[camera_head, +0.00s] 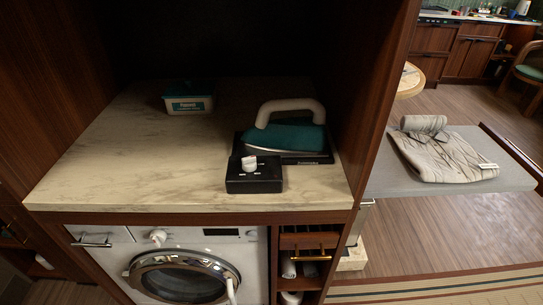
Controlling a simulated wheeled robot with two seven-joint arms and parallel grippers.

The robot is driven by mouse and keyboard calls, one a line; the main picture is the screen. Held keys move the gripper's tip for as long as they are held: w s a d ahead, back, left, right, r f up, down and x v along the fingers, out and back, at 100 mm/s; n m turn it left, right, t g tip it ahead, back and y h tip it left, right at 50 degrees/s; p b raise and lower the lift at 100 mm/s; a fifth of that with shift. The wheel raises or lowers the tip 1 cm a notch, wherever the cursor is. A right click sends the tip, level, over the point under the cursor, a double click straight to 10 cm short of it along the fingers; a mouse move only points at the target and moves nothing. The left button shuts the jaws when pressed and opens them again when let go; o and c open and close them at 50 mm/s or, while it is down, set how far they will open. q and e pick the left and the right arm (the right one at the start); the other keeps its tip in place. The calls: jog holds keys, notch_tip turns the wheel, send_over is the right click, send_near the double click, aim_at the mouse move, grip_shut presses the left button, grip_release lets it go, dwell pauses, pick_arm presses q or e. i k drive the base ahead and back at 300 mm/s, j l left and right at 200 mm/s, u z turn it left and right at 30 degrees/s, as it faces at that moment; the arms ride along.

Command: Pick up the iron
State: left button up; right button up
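The iron (295,138) has a teal body and a thick white arched handle (290,104). It stands on a dark base (312,158) at the right part of the pale marbled counter, inside a wooden alcove. A black box with a white knob (254,182) is directly in front of it and hides part of the base's front left. The handle is unobstructed from above. Neither of my grippers shows in the head view.
A small tub with a green lid (188,102) stands at the back left of the counter (110,165). Wooden walls close both sides. Below are a washing machine (185,270) and shelves. A grey board (505,172) with folded clothing (445,157) is at right. The counter's front left is clear.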

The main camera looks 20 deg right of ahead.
aim_at(301, 135)
jog(key=z, duration=1.35)
jog(key=i+j+u, duration=0.15)
jog(key=j, duration=0.2)
jog(key=i+j+u, duration=0.15)
jog(key=i+j, duration=0.1)
jog(key=j, duration=0.1)
